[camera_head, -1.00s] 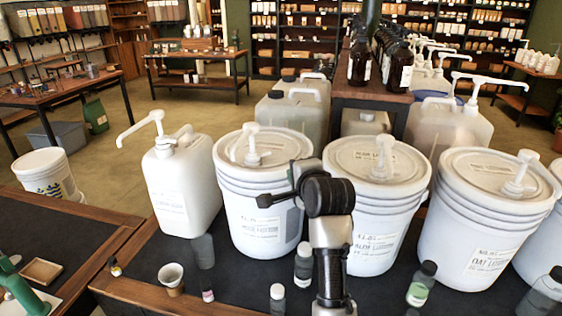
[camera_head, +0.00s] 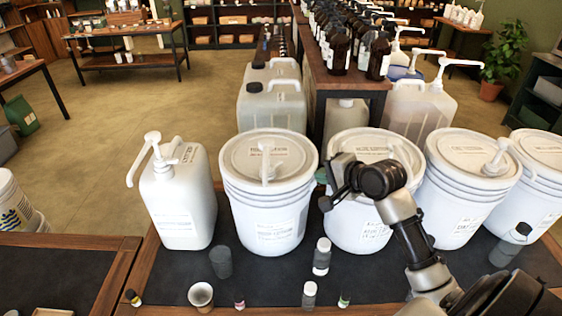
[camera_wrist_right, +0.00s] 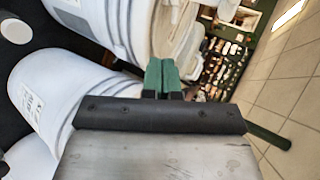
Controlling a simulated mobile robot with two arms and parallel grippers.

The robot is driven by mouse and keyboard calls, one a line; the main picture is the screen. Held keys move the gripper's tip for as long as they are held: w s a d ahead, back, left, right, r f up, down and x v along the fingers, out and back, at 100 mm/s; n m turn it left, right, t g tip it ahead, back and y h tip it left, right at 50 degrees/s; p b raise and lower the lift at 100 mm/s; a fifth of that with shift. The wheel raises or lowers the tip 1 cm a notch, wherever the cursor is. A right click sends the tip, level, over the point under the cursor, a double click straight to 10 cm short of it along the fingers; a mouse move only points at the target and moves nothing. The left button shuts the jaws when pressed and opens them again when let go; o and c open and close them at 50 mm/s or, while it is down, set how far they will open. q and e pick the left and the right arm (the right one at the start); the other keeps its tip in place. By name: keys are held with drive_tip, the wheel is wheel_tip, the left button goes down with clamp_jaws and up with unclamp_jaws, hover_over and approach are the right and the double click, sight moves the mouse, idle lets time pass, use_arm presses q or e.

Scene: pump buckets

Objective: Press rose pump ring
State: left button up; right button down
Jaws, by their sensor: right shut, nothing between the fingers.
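The rose bucket (camera_head: 265,215) appears to be the leftmost white lidded bucket in the head view; its small lettering is hard to read. A white pump (camera_head: 266,158) stands upright on its lid, with its ring at the base. My right gripper (camera_head: 322,177) is to the right of this bucket, near the rim and in front of the neighbouring bucket (camera_head: 357,222). It is apart from the pump. In the wrist view its green fingers (camera_wrist_right: 163,76) are together and empty, near white buckets. My left gripper is not in view.
A white jug (camera_head: 178,205) with a pump stands left of the rose bucket. More buckets (camera_head: 465,195) stand to the right. Small bottles (camera_head: 321,257) and a cup (camera_head: 201,296) are on the dark counter in front. Clear jugs (camera_head: 270,105) stand behind.

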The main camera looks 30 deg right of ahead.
drive_tip(key=p, duration=0.3)
approach(281, 166)
drive_tip(key=w+f, duration=0.2)
drive_tip(key=f, duration=0.1)
drive_tip(key=shift+a+f, duration=0.1)
drive_tip(key=shift+a, duration=0.05)
drive_tip(key=w, duration=0.1)
drive_tip(key=w+p, duration=0.1)
drive_tip(key=w, duration=0.1)
drive_tip(key=shift+w+a+p, duration=0.1)
drive_tip(key=shift+a+p, duration=0.2)
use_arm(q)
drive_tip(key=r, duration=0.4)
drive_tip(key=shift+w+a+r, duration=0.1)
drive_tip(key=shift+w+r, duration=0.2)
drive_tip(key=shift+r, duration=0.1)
use_arm(e)
drive_tip(key=shift+w+f, duration=0.1)
drive_tip(key=shift+w, duration=0.3)
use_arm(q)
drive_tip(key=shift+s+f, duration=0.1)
